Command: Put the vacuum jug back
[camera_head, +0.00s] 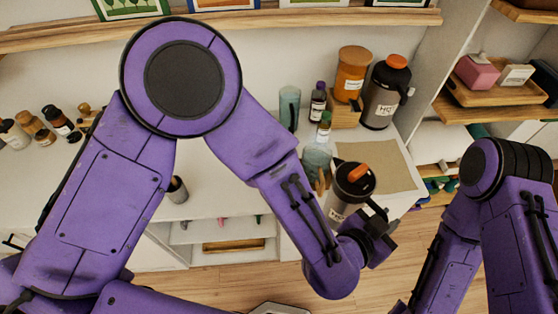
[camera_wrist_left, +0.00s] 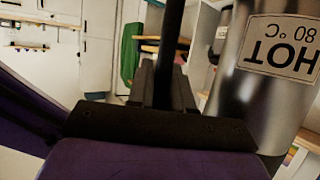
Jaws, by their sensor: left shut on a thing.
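A vacuum jug (camera_head: 346,194) with a dark top and orange lid button is at the front of the counter in the head view. My left gripper (camera_head: 379,226) is at its right side, shut on its black handle. In the left wrist view the steel jug (camera_wrist_left: 262,95) fills the right side, its "HOT 80 °C" label upside down, and the handle bar runs between my fingers (camera_wrist_left: 168,82). The jug's base is hidden by my forearm, so I cannot tell whether it touches anything. My right arm is at the right, its gripper out of view.
A tan mat (camera_head: 385,165) lies bare on the counter behind the jug. A second jug (camera_head: 382,100), an orange-brown canister (camera_head: 351,72), a teal glass (camera_head: 289,106) and bottles (camera_head: 318,103) stand at the back. A dark cup (camera_head: 177,190) stands left.

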